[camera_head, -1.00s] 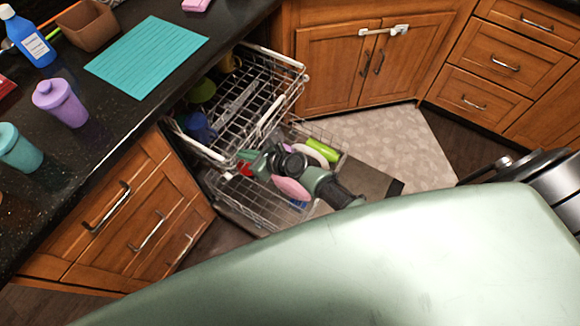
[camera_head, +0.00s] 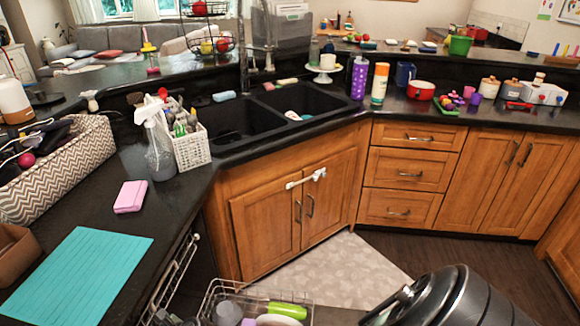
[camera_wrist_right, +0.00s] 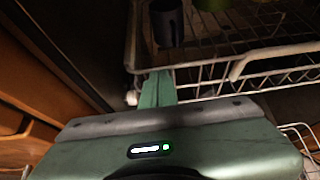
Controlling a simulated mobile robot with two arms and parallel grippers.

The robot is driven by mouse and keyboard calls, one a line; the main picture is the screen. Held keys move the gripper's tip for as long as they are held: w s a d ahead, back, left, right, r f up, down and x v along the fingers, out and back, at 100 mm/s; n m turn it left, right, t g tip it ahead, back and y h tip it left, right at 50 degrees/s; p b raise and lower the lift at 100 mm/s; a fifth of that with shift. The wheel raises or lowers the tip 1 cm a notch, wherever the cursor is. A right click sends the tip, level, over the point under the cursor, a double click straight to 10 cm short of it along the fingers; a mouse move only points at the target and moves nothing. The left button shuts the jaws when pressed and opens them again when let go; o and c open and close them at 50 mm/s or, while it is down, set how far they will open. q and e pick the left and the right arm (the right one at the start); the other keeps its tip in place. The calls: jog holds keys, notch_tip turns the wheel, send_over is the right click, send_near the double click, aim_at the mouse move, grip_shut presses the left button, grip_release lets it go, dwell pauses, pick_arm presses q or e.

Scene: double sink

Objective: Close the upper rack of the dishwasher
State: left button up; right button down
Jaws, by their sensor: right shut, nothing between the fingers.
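The dishwasher's upper rack (camera_head: 176,275) shows in the head view as a narrow strip of white wire close beside the counter's edge. The rest of it is hidden under the counter or cut off by the frame. In the right wrist view the rack's wire front (camera_wrist_right: 205,80) and its pale rail run across the top. My right gripper (camera_wrist_right: 157,88) is shut and empty, its green fingers at the rack's front near its left corner. I cannot tell whether they touch the wire. My left gripper is not in view.
The lower rack (camera_head: 235,293) is out at the bottom of the head view, holding a green item (camera_head: 288,310) and other dishes. A dark cup (camera_wrist_right: 168,22) stands in the upper rack. The counter (camera_head: 185,200) overhangs on the left. A mat (camera_head: 335,270) lies on open floor.

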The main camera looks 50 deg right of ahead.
jog(key=shift+w+a+r, duration=0.25)
jog(key=shift+w+a, duration=0.05)
jog(key=shift+w, duration=0.15)
